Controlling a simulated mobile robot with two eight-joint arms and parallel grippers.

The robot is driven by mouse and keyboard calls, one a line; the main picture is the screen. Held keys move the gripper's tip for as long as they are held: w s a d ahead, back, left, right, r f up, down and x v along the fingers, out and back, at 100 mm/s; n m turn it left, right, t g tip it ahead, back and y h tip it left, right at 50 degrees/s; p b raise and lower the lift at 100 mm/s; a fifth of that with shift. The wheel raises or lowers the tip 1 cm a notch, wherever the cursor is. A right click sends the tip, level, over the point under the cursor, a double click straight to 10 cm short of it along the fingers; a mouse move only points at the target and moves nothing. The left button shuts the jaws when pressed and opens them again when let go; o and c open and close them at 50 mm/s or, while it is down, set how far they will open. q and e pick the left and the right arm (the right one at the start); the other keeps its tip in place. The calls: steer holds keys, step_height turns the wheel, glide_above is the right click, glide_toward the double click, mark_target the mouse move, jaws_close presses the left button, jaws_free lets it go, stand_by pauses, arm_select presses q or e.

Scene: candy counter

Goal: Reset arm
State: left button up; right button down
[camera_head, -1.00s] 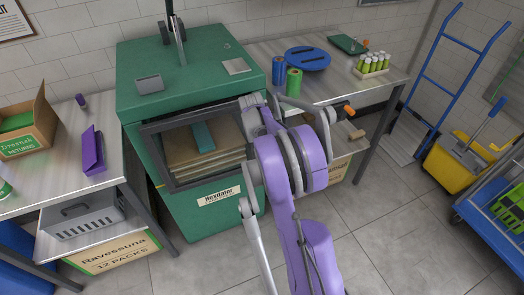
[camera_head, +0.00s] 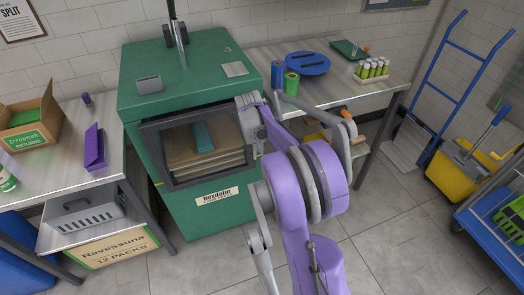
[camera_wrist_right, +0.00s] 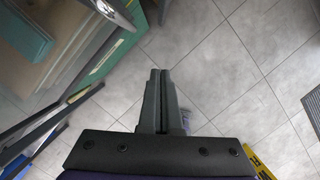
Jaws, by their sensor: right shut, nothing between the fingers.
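My right arm, purple and grey, rises from the bottom centre of the head view in front of the green machine. Its grey far end lies beside the machine's right front edge; the fingertips are hard to make out there. In the right wrist view my right gripper (camera_wrist_right: 156,75) shows clearly: its two dark fingers are together with nothing between them, over grey floor tiles. The machine's glass and frame edge fill the left of that view. My left gripper is not in view.
The green machine (camera_head: 136,80) stands between a left bench (camera_head: 64,135) and a right bench (camera_head: 322,92). Blue and green cans (camera_head: 291,84) and a rack of tubes (camera_head: 370,71) stand on the right bench. A yellow bucket (camera_head: 450,180) and blue cart (camera_head: 490,240) stand right; floor between is clear.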

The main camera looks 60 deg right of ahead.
steer(key=v, duration=0.5)
steer(key=shift+s+d, duration=0.1)
steer(key=shift+d, duration=0.05)
